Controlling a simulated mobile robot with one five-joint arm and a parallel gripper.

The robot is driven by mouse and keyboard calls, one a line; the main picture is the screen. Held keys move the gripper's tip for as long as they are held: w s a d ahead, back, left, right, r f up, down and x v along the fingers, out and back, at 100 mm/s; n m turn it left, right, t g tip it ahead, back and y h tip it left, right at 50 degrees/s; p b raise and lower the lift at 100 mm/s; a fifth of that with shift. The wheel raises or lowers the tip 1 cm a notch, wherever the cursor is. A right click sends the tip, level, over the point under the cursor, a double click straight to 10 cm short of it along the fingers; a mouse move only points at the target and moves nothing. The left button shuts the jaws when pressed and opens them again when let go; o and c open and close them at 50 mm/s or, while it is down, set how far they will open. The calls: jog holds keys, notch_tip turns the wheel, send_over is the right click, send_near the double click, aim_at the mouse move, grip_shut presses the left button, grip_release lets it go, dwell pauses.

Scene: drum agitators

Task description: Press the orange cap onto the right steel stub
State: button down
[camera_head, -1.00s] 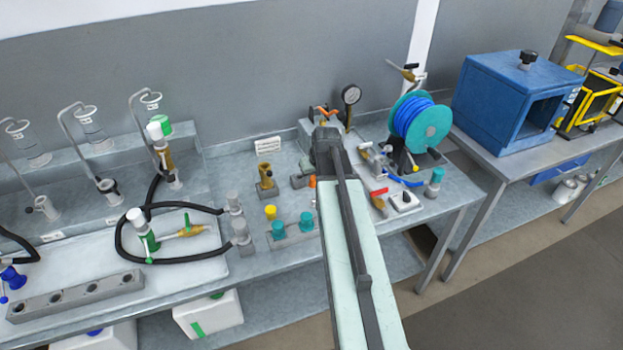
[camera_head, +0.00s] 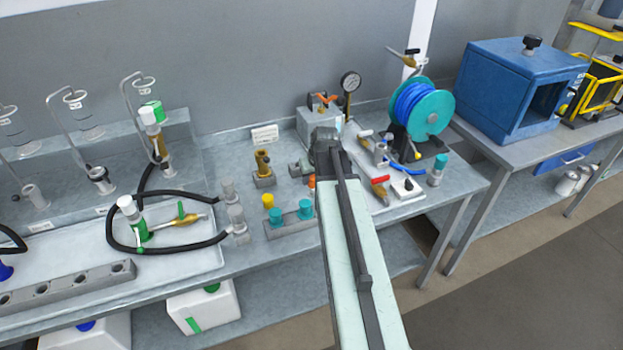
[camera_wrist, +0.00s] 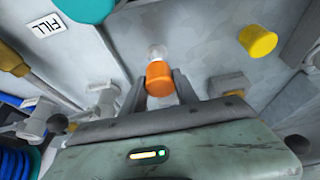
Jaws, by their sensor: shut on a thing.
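The orange cap (camera_wrist: 159,79) sits between the two fingers of my gripper (camera_wrist: 161,86) in the wrist view, and the gripper is shut on it. A pale, rounded stub-like end (camera_wrist: 157,52) shows just past the cap; I cannot tell if the two touch. In the head view a small bit of orange (camera_head: 311,181) shows beside my arm, which hides most of the gripper and the spot under it. A grey block with a stub (camera_head: 300,168) stands just left of my arm. I cannot tell for sure which stub is the right steel one.
A yellow cap (camera_head: 268,201) and a block with teal caps (camera_head: 289,228) stand left of my arm. A brass fitting (camera_head: 263,172) is behind them. Red-handled valve (camera_head: 380,190) and teal hose reel (camera_head: 430,112) are on the right. Bench is crowded around the gripper.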

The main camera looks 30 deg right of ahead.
jog(key=shift+f, duration=0.3)
jog(key=shift+f+b, duration=0.2)
jog(key=shift+b, duration=0.25)
jog(key=shift+f+b, duration=1.1)
jog(key=shift+f+b, duration=0.4)
jog(key=shift+b, duration=0.05)
jog(key=shift+s, duration=0.1)
dwell(0.4)
jog(key=c, duration=0.9)
grip_release()
jog(key=shift+o, duration=0.2)
